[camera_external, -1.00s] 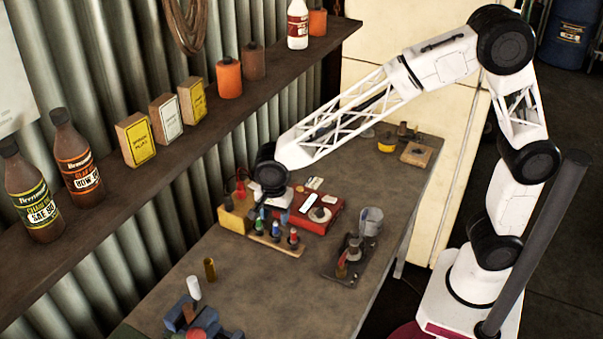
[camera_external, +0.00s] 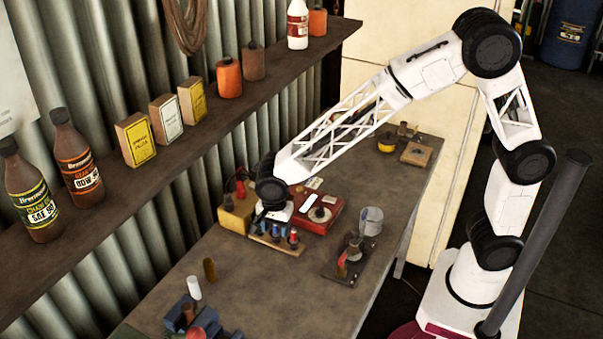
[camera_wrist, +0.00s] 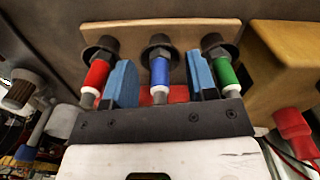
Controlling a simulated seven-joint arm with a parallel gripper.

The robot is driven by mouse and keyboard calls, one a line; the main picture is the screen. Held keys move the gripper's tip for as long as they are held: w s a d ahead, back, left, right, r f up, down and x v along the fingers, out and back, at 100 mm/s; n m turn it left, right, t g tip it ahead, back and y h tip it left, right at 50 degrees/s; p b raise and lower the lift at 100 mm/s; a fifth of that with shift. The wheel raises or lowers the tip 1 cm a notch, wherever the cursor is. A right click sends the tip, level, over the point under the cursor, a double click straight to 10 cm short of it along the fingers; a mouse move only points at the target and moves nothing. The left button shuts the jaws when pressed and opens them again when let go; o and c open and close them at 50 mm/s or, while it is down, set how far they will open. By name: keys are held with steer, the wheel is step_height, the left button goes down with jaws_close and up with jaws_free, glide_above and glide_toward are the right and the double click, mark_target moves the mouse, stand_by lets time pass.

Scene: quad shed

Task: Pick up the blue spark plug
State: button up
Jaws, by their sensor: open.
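The blue spark plug (camera_wrist: 160,72) stands in the middle of a wooden rack (camera_wrist: 225,30), between a red spark plug (camera_wrist: 97,72) and a green spark plug (camera_wrist: 224,72). My gripper (camera_wrist: 161,82) is open, with one blue finger pad on each side of the blue plug. Gaps show between the pads and the blue plug. The left pad sits close to the red plug and the right pad close to the green one. In the external view my gripper (camera_external: 270,226) is low over the rack and partly hides the plugs.
A yellow box (camera_external: 237,212) stands close to the rack's left end, and a red case (camera_external: 322,214) lies behind it. A dark tray with items (camera_external: 345,265) and a grey cup (camera_external: 370,220) are to the right. The bench (camera_external: 270,290) in front is mostly clear.

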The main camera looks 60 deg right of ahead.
steer(key=shift+c, duration=0.4)
jaws_close()
steer(key=shift+r, duration=0.2)
step_height(320, 180, up, 10)
steer(key=shift+f, duration=0.15)
stand_by(0.3)
stand_by(0.5)
steer(key=w+d, duration=0.3)
steer(key=d, duration=1)
